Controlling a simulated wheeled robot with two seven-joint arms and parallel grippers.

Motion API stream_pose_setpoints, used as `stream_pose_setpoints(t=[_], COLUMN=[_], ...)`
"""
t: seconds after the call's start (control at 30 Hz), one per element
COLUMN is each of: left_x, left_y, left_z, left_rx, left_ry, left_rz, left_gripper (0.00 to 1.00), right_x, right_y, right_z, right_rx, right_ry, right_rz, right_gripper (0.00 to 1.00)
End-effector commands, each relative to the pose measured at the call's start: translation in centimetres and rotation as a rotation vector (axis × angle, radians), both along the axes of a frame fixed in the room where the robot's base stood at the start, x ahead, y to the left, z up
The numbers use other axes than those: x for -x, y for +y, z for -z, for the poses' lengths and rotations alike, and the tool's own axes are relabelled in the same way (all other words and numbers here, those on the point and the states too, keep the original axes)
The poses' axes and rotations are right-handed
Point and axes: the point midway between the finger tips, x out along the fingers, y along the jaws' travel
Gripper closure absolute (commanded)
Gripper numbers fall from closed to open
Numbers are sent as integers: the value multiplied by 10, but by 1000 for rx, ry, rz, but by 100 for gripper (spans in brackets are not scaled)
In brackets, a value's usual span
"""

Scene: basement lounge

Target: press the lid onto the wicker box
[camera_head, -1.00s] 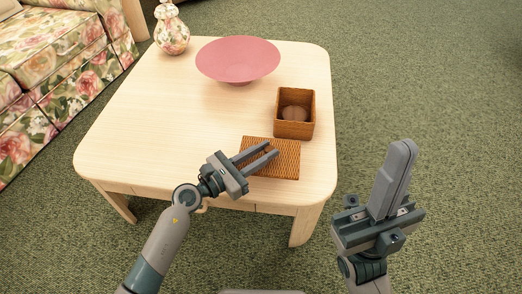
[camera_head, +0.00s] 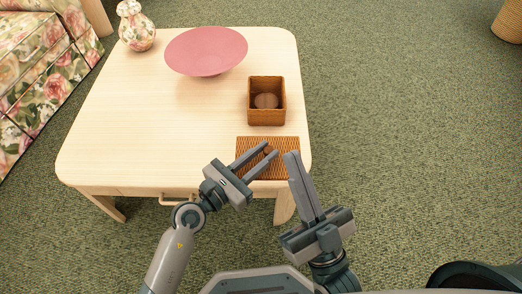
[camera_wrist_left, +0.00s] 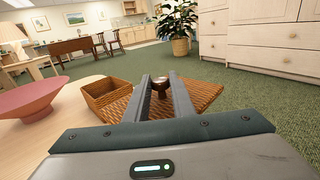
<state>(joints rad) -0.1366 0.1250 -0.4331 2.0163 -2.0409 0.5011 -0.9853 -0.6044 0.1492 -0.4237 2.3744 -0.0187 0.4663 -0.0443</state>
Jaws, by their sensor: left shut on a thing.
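The wicker box (camera_head: 266,114) stands open and upright on the table, with a round brown thing (camera_head: 266,101) inside; it also shows in the left wrist view (camera_wrist_left: 104,99). The flat woven lid (camera_head: 287,149) is near the table's front right corner, nearer to me than the box and apart from it. My left gripper (camera_head: 271,150) is shut on the lid's brown knob, which shows between the fingers in the left wrist view (camera_wrist_left: 160,86). How high the lid is above the table is hard to tell. My right gripper (camera_head: 292,154) is shut and empty, beside the lid's right part.
A pink bowl (camera_head: 206,51) stands behind the box, and a floral vase (camera_head: 136,27) at the table's back left corner. The pale wooden table (camera_head: 120,135) is bare on its left side.

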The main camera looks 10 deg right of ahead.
Motion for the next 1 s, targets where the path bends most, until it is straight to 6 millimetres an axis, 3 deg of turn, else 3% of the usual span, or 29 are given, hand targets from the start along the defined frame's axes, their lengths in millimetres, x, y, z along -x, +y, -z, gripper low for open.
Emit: stream_pose_setpoints(t=[0.37,0.57,0.77,1.0], left_x=[-1,-7,-21,-31], left_y=[1,22,80,172], left_z=[0,-5,-25,-81], left_rx=[1,3,11,19], left_ry=[-1,7,18,20], left_rz=[0,-5,-14,-4], left_gripper=[100,100,100,100], right_x=[0,0,0,0], right_y=[0,0,0,0], right_z=[0,-1,-1,-1], right_rx=[0,-1,-1,-1], right_ry=[-1,-2,-3,-4], right_rz=[0,0,0,1], right_gripper=[100,100,100,100])
